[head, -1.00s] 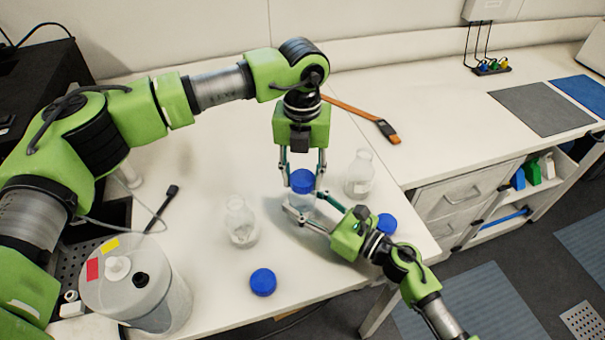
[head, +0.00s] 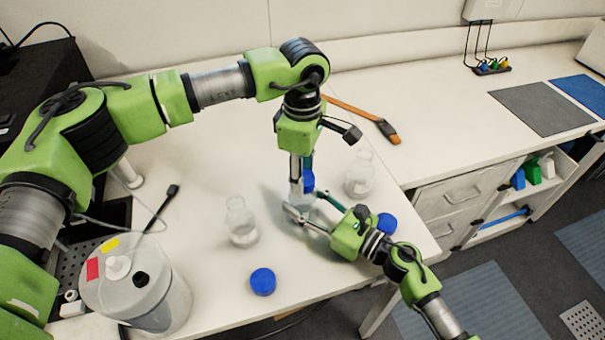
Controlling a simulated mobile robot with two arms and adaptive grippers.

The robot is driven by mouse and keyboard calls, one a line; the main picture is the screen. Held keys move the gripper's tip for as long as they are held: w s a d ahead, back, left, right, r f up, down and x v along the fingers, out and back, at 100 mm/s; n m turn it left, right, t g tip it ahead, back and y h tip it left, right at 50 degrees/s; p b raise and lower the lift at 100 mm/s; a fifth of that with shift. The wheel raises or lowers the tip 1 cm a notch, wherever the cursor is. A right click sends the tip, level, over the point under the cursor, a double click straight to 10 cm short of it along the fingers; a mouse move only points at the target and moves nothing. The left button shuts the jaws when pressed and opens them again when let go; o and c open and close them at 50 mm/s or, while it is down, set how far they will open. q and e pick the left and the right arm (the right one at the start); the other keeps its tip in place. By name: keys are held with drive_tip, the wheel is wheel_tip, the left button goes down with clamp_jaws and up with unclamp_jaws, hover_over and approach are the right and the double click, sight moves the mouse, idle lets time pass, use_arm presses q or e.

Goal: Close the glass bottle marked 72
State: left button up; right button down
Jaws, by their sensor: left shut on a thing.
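My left gripper (head: 302,180) points straight down and is shut on a blue cap (head: 308,181), which its fingers partly hide. The cap is at the top of a clear glass bottle (head: 300,204) standing near the front of the bench; I cannot tell whether it is fully seated. My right gripper (head: 306,208) comes in low from the right, its fingers on both sides of this bottle and shut on it. The bottle is mostly hidden by the fingers. No number 72 is readable on any bottle.
Two open glass bottles stand nearby, one on the left (head: 241,222) and one on the right (head: 359,174). Loose blue caps lie at the front (head: 263,282) and by my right wrist (head: 386,223). A large container (head: 140,290) stands front left.

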use_arm(q)
drive_tip(key=o, duration=1.2)
drive_tip(key=shift+r, duration=2.3)
drive_tip(key=shift+c, duration=0.4)
drive_tip(key=n, duration=0.2)
drive_tip(key=r+n, duration=0.1)
drive_tip(key=n, duration=0.1)
drive_tip(key=r+n, duration=0.1)
drive_tip(key=n, duration=0.1)
drive_tip(key=shift+n, duration=0.3)
drive_tip(key=n, duration=0.2)
drive_tip(key=r+n, duration=0.1)
drive_tip(key=n, duration=0.2)
drive_tip(key=shift+r+n, duration=0.2)
drive_tip(key=shift+n, duration=0.1)
